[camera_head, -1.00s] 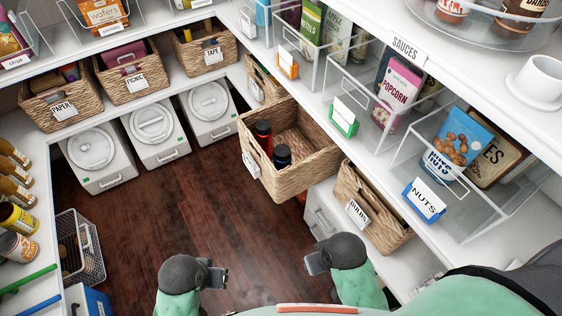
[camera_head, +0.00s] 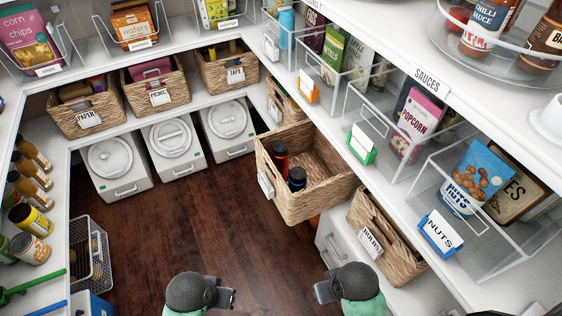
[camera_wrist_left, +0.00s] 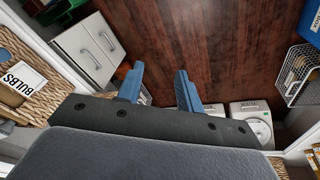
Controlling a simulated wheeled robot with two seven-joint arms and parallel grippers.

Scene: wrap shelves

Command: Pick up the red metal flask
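The red metal flask (camera_head: 281,160) stands in a pulled-out wicker basket (camera_head: 290,208) on the right-hand side, with a dark lid on top. A dark blue flask (camera_head: 297,180) stands just in front of it in the same basket. The lower parts of both are hidden by the basket wall. My left gripper (camera_head: 232,298) is low in the head view, well short of the basket. In the left wrist view its fingers (camera_wrist_left: 159,72) are apart with only floor between them. My right gripper (camera_head: 318,292) is below the basket in the head view, apart from it; its finger gap is not clear.
The bulbs basket (camera_head: 402,250) and a white drawer unit (camera_head: 338,258) are at the right. A clear bin with the nuts label (camera_head: 440,233) sits on the shelf above. A wire basket (camera_head: 92,262) stands at the left. The wooden floor (camera_head: 180,220) between is clear.

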